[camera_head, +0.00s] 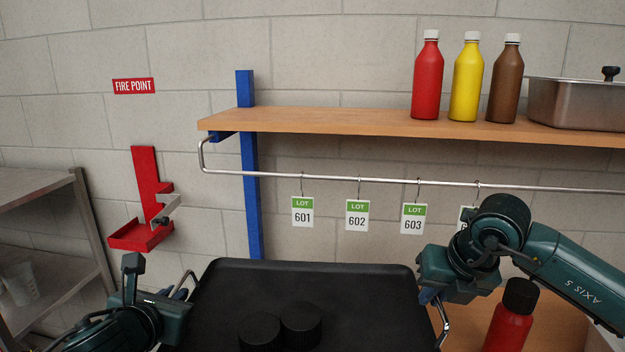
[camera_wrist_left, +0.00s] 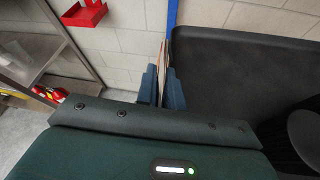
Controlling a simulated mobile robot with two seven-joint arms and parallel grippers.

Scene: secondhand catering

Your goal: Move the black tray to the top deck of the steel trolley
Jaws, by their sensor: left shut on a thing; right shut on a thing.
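The black tray (camera_head: 340,285) is in front of me at the bottom middle of the head view, with two round black things (camera_head: 301,325) on it. It also fills the right of the left wrist view (camera_wrist_left: 235,70). My left gripper (camera_head: 182,292) is shut on the tray's left handle; its blue fingers (camera_wrist_left: 162,86) show at the tray's edge in the wrist view. My right gripper (camera_head: 436,300) is shut on the right handle. A grey metal unit with two decks (camera_head: 45,187) stands at the left; I cannot tell whether it is the steel trolley.
A wooden wall shelf (camera_head: 330,121) holds sauce bottles (camera_head: 427,80) and a steel pan (camera_head: 575,103). A rail (camera_head: 270,175) with lot tags hangs below. A red bottle (camera_head: 509,325) stands on a wooden surface near my right arm. A red bracket (camera_head: 148,210) is on the wall.

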